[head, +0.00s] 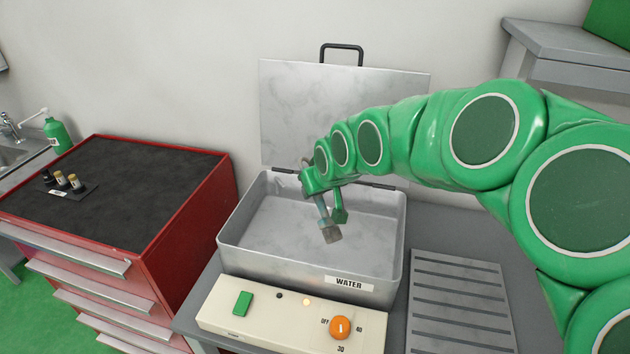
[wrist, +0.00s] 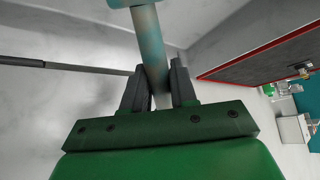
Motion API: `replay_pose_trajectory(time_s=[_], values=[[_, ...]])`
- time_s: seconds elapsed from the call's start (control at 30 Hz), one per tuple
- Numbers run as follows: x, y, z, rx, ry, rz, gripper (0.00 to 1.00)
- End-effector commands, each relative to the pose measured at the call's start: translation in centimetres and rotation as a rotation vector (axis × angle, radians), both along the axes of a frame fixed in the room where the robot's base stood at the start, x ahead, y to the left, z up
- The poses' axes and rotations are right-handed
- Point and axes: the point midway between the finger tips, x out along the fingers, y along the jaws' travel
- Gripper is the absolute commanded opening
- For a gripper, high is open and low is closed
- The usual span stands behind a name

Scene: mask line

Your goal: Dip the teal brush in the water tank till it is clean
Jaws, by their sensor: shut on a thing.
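My gripper (head: 318,192) is shut on the handle of the teal brush (head: 322,208), inside the outline of the open metal water tank (head: 397,245). The brush hangs tilted with its grey-brown head (head: 331,235) pointing down. The head looks to be above or at the grey surface inside the tank; I cannot tell if it touches water.
A control box (head: 265,310) with a green button and orange dial sits before the tank. A slatted grey rack (head: 460,300) lies to the right. A red drawer cabinet (head: 190,225) at left carries a small holder (head: 68,189) with small gold-topped items. The tank walls surround the brush.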

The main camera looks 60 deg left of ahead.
Motion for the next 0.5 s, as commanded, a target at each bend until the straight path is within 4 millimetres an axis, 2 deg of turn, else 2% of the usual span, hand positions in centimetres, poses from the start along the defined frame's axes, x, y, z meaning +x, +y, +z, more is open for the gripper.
replay_pose_trajectory(time_s=[0.5], values=[[0.0,0.0,-3.9,-0.001,-0.001,0.001,0.0]])
